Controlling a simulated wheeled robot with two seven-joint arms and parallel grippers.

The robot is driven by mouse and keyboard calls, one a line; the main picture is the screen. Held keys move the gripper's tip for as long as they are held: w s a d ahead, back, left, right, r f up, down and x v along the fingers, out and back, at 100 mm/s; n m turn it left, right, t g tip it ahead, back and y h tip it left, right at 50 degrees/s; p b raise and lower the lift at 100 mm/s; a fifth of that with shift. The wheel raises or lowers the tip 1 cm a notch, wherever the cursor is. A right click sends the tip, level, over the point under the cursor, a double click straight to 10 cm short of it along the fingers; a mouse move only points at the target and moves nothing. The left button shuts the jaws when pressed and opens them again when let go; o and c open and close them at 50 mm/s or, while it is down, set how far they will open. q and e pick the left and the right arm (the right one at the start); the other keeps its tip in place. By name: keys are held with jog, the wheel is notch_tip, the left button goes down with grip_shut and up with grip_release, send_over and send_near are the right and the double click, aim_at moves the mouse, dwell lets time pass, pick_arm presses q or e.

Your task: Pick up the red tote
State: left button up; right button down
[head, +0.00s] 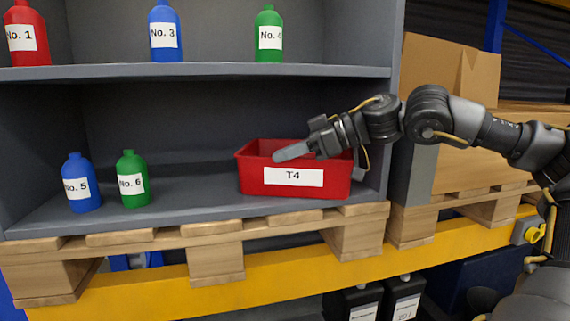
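The red tote (254,184), with a white T4 label on its front, sits upright on the lower shelf, toward the right end. My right gripper (285,153) reaches in from the right. In the picture its light grey finger lies across the tote's opening, near the top of the front wall. Only one finger shows clearly, so its opening cannot be told, nor whether it touches the tote. The gripper and wrist cover part of the tote's back right rim. My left gripper is not in view.
On the same shelf (190,187), blue bottle No. 5 (76,170) and green bottle No. 6 (128,166) stand at the left. The upper shelf (200,71) holds several bottles above. A side panel (410,170) stands right of the tote. Bare shelf lies between tote and bottles.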

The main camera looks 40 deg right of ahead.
jog(key=shift+f, duration=0.15)
jog(key=shift+d+r+b, duration=0.1)
jog(key=shift+r+b, duration=0.45)
notch_tip(320, 180, up, 2)
jog(key=shift+r+b, duration=0.1)
jog(key=shift+b, duration=0.65)
jog(key=s+a+b, duration=0.3)
jog(key=s+a, duration=0.1)
jog(key=a, duration=0.4)
jog(key=s+a+b, duration=0.4)
jog(key=a, duration=0.4)
jog(key=shift+r, duration=0.2)
jog(key=shift+s, duration=0.2)
